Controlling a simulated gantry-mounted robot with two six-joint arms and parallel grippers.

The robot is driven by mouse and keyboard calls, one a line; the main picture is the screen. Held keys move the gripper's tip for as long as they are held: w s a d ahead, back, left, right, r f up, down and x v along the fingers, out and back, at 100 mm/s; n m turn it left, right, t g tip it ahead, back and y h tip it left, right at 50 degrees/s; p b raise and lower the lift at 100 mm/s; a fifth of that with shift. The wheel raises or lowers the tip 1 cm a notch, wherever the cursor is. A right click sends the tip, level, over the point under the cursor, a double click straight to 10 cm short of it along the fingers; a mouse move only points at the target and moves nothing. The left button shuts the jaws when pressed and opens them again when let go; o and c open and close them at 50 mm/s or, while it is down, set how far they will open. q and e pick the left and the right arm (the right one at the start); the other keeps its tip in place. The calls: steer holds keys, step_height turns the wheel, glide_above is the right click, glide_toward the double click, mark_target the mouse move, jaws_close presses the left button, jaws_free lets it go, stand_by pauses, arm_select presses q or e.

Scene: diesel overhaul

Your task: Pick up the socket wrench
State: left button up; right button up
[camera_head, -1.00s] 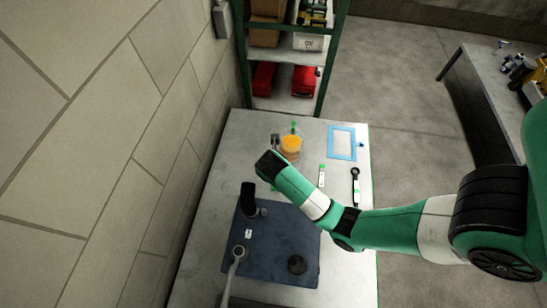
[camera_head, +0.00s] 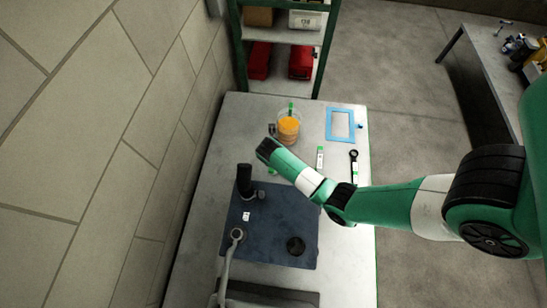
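A black tool with a round head and a straight handle (camera_head: 354,166), which looks like the socket wrench, lies on the right part of the grey table (camera_head: 205,195). My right arm comes in from the right and reaches over the table, below the wrench in the picture. Its black end (camera_head: 268,150) is left of the wrench, well apart from it. The fingers cannot be made out, so I cannot tell if that gripper is open or shut. No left gripper is in view.
A cup of orange liquid (camera_head: 289,128), a blue frame (camera_head: 340,125) and a green-and-white marker-like item (camera_head: 320,159) lie near. A shelf stands behind.

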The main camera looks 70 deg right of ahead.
steer(key=shift+d+f, duration=0.1)
steer(key=shift+f, duration=0.25)
jaws_close()
steer(key=shift+r, duration=0.1)
stand_by(1.1)
